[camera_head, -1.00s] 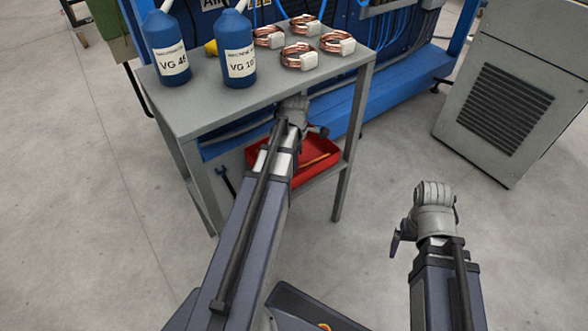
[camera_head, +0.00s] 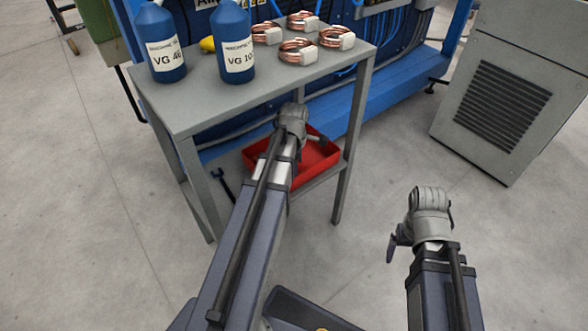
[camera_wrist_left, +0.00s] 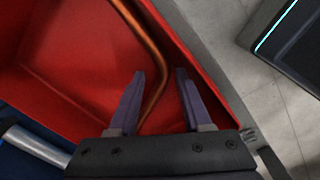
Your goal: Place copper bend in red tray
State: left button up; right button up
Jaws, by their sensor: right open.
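The red tray (camera_head: 318,178) sits on the lower shelf of the grey table, partly hidden by my left arm. The copper bend (camera_wrist_left: 152,42) shows in the left wrist view as a thin bent tube inside the tray, close to a side wall. My left gripper (camera_wrist_left: 160,74) is open over the tray. The bend runs between its two spread fingers, with gaps visible; its near end is hard to make out. I cannot see the bend in the head view. My right gripper (camera_head: 392,248) is open and empty over the floor at the right, mostly hidden by its wrist.
The grey table (camera_head: 190,112) holds two blue bottles (camera_head: 160,45) and several copper coils (camera_head: 297,51) on top. Its legs and top edge are close to my left arm. A grey vented cabinet (camera_head: 500,105) stands at the right. Floor between is clear.

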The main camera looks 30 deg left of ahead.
pick_arm(q)
notch_tip(320, 180, up, 8)
jog(key=p, duration=0.7)
jog(key=shift+s+d+f+p, duration=0.1)
jog(key=shift+s+p, duration=0.05)
jog(key=shift+p, duration=0.25)
jog(key=s+d+m, duration=0.4)
jog(key=d+m, duration=0.5)
jog(key=s+d+m, duration=0.3)
jog(key=d+m, duration=0.5)
jog(key=m, duration=0.1)
jog(key=s+d+m+y, duration=0.1)
jog(key=s+d+m, duration=0.3)
jog(key=d+m, duration=0.5)
jog(key=shift+s+d+m+g, duration=0.3)
jog(key=shift+s+m+g, duration=0.1)
jog(key=shift+m, duration=0.2)
